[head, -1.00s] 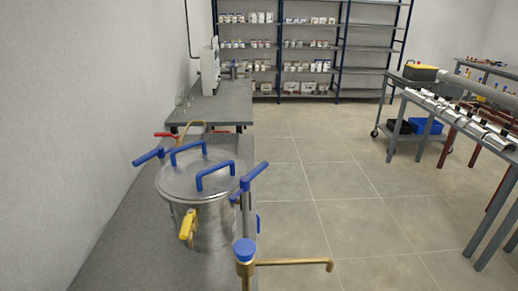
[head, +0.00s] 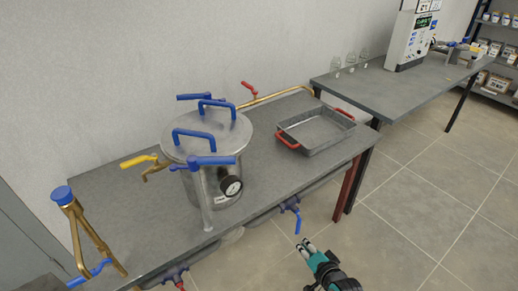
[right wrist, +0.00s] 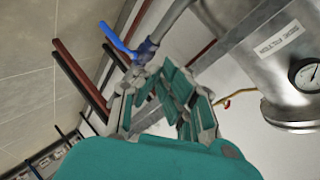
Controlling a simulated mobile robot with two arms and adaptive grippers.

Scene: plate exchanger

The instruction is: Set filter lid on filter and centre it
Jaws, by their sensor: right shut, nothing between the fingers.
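The steel filter (head: 217,184) stands upright on the grey bench. The round filter lid (head: 226,135), with two blue bar handles, lies flat on top of it. The lid looks roughly in line with the filter; a small offset cannot be told. Blue clamp levers show at its rim, front and back. My right gripper (head: 307,246) is shut and empty, low in front of the bench, to the right of the filter and apart from it. The filter's side also shows in the right wrist view (right wrist: 262,62), right of the gripper fingers (right wrist: 162,70). My left gripper is out of view.
A grey tray with red handles (head: 318,137) sits on the bench right of the filter. A yellow-handled valve (head: 139,161) and a blue-capped brass pipe (head: 64,196) stand left. A blue-handled valve (head: 291,207) hangs below the bench edge. Floor at right is clear.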

